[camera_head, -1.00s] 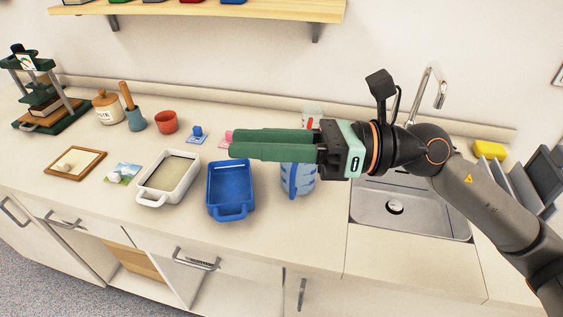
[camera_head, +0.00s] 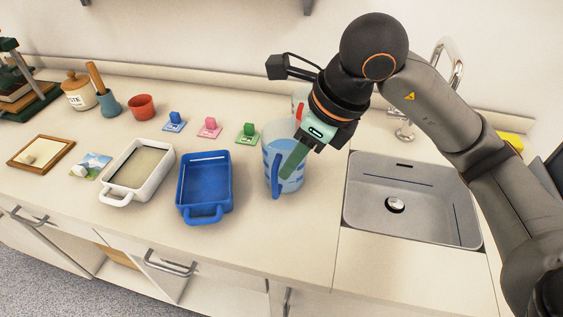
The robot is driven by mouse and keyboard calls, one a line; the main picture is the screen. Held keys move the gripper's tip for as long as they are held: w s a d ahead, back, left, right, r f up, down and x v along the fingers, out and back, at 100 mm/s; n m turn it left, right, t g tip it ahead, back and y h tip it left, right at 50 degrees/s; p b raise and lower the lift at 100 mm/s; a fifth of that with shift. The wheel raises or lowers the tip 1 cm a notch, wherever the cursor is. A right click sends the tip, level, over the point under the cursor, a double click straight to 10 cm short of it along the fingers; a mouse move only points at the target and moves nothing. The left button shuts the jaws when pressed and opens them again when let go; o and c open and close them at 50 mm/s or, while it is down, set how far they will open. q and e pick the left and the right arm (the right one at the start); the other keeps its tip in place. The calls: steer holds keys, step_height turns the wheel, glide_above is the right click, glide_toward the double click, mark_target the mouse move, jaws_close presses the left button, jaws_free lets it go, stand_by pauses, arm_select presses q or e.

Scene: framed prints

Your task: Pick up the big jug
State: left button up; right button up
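The big jug (camera_head: 271,136) is a clear, bluish jug with blue markings and a blue handle facing the front. It stands upright on the counter, left of the sink. My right gripper (camera_head: 291,164) comes down at a tilt over the jug, with its green fingers overlapping the jug's body near the handle. Only one finger shows clearly, so its opening is hard to judge. I cannot tell whether it touches the jug or is inside or in front of it. The gripper hides part of the jug's rim and right side. My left gripper is out of view.
A blue tray (camera_head: 204,210) stands close left of the jug, with a white tray (camera_head: 113,191) beyond it. Small blue, pink and green stamps (camera_head: 247,132) are behind. Another clear container with red marks (camera_head: 298,97) is partly hidden behind my gripper. The sink (camera_head: 440,230) is right.

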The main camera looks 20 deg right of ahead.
mark_target(274, 193)
steer(key=x, duration=0.9)
steer(key=shift+a+f+b, duration=0.15)
steer(key=shift+f+b, duration=0.05)
steer(key=shift+b, duration=0.15)
jaws_close()
stand_by(1.0)
